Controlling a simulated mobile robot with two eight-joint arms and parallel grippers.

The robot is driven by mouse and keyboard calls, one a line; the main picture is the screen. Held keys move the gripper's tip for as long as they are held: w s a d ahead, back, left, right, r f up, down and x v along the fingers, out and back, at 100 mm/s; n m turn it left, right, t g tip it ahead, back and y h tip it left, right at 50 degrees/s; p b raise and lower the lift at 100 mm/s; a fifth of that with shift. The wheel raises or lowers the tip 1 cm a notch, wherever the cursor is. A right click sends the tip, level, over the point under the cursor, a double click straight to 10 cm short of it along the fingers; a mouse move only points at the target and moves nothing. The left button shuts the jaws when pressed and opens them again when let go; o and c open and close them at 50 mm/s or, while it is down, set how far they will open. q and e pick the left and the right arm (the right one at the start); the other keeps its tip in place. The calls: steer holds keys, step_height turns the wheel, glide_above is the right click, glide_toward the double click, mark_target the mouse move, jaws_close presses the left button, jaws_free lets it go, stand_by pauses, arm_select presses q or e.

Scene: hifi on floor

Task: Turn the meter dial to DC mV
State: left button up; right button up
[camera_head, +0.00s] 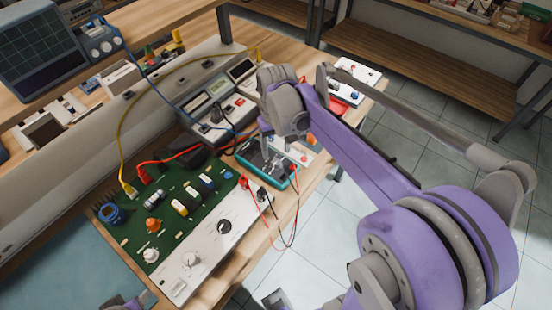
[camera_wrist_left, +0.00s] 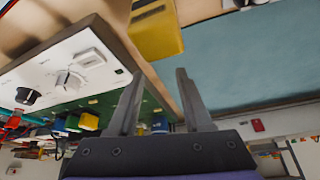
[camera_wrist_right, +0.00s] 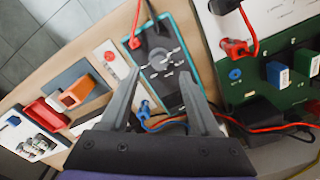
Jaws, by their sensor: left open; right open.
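The teal-edged meter (camera_head: 262,172) lies at the front edge of the bench, with red and black leads at its right end. In the right wrist view, its dark face (camera_wrist_right: 168,84) shows between my fingers, with a round dial (camera_wrist_right: 160,62) and white markings too small to read. My right gripper (camera_wrist_right: 160,73) is open above the dial with nothing between its fingers; contact cannot be told. In the head view, my right gripper (camera_head: 268,140) partly covers the meter. My left gripper (camera_wrist_left: 160,72) is open and empty, near the white panel's end, away from the meter.
A green circuit board with a white knob panel (camera_head: 210,243) lies left of the meter. Bench instruments (camera_head: 208,108) stand behind it. Red leads (camera_head: 270,222) hang over the bench edge. A yellow block (camera_wrist_left: 157,35) is near my left gripper. A blue mat (camera_head: 50,260) is clear.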

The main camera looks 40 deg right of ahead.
mark_target(276, 162)
step_height(276, 162, down, 5)
steer(key=shift+f, duration=0.1)
stand_by(0.3)
jaws_close()
